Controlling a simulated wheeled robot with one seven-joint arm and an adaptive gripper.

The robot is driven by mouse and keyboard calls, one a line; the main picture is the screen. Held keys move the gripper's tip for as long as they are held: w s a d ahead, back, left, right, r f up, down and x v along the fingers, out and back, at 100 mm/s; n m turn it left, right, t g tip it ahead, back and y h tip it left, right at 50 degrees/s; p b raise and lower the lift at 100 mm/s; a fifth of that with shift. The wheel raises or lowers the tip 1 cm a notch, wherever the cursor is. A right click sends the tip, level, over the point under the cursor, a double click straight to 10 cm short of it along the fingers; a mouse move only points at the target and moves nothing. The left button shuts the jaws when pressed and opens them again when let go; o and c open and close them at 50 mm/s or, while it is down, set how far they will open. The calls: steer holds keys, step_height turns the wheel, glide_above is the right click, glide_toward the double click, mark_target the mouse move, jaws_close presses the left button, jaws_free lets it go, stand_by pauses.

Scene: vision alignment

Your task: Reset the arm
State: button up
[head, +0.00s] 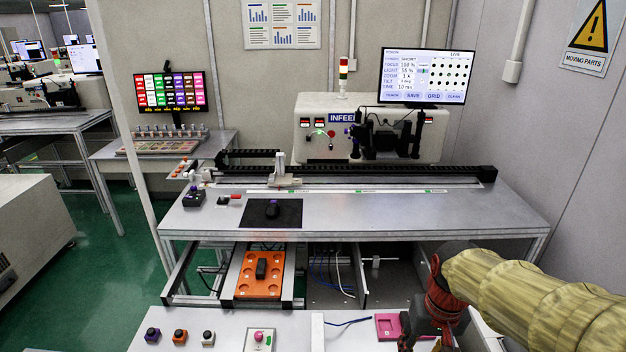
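My arm, in a yellowish cover, comes in from the right edge in the head view. Its end has a red and black wrist part over the front bench. My gripper (412,333) is low at the right of centre, dark and partly cut off by my arm and the lower edge. I cannot tell whether its fingers are open or shut, or whether it holds anything. It is close to a pink square tray (389,327) on the front bench. I cannot tell whether they touch.
The front bench (290,335) carries several push buttons at left and a pink button on a white plate (259,339). An orange tray (262,275) with a black block sits behind it.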

steer(key=s+a+r+n+t+b, duration=0.1)
steer(key=s+a+r+t+b, duration=0.1)
steer(key=s+r, duration=0.5)
steer(key=s+a+t, duration=0.1)
steer(key=s+t, duration=0.1)
steer(key=s, duration=0.1)
steer(key=shift+r+t, duration=0.15)
steer(key=shift+t, duration=0.25)
steer(key=shift+w, duration=0.1)
steer(key=shift+c, duration=1)
